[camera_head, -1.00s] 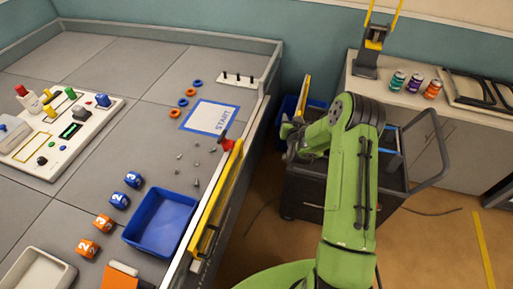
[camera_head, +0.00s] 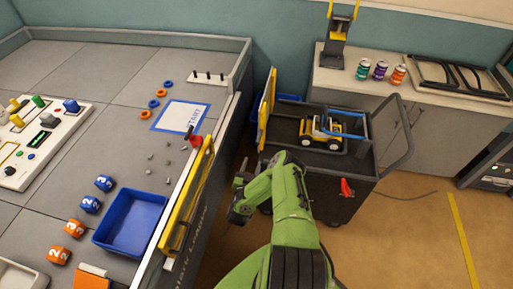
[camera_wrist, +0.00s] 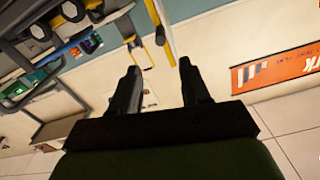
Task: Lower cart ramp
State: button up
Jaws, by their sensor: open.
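The dark grey cart (camera_head: 325,165) stands right of the field table. Its yellow ramp (camera_head: 265,110) stands upright at the cart's left side. A red lever (camera_head: 346,187) is on the cart's front face. A small yellow and white wheeled vehicle (camera_head: 323,130) sits on the cart's top. My gripper (camera_head: 242,195) is in the gap between table and cart, in front of the ramp and apart from it. In the wrist view my gripper (camera_wrist: 158,68) is open, with nothing between its fingers. Yellow strips show beyond the fingers there; I cannot tell which part they are.
The grey field table (camera_head: 130,65) has a yellow panel (camera_head: 186,205) along its right edge, with a red latch (camera_head: 194,138) at the far end. A blue tray (camera_head: 130,224) lies near that edge. A counter (camera_head: 420,105) stands behind the cart. Floor is free at right.

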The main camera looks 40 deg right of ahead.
aim_at(258, 140)
jog(key=b+x, duration=1.3)
jog(key=b, duration=0.2)
jog(key=shift+a, duration=0.1)
grip_shut()
